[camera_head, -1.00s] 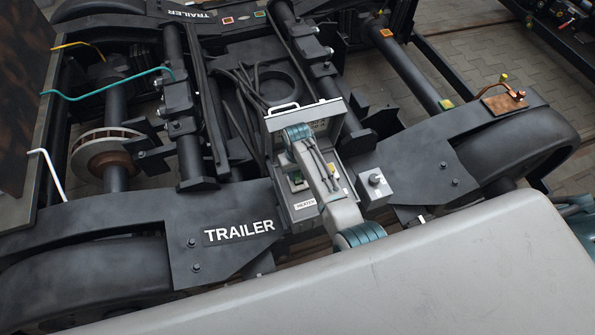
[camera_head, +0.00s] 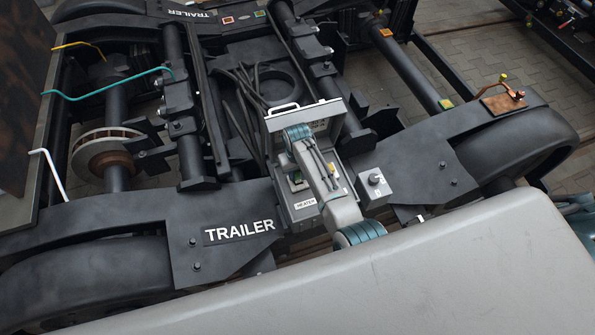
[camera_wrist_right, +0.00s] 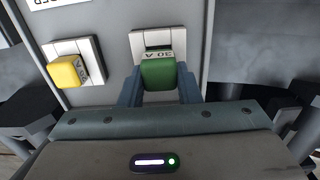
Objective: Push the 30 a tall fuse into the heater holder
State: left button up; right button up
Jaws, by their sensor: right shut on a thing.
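My right gripper (camera_wrist_right: 159,92) is shut on a green fuse (camera_wrist_right: 159,73) marked 30 A, with one blue-grey finger on each side. The fuse is at the slot of a white holder (camera_wrist_right: 145,38) on a grey panel; how deep it sits cannot be told. In the head view my right forearm reaches over the grey box (camera_head: 285,209) with a HEATER label (camera_head: 305,203), and hides the fingers. My left gripper is not in view.
A yellow fuse (camera_wrist_right: 68,72) sits in a neighbouring white holder, left of the green one in the wrist view. A raised lid with a handle (camera_head: 284,107) stands behind the box. A grey knob box (camera_head: 372,186) is to its right. Dark bogie frames surround them.

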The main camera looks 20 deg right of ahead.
aim_at(298, 172)
jog(key=shift+f+b, duration=0.3)
jog(key=shift+f, duration=0.2)
jog(key=o, duration=1.1)
notch_tip(298, 172, up, 11)
jog(key=shift+f+b, duration=0.1)
jog(key=shift+b, duration=0.25)
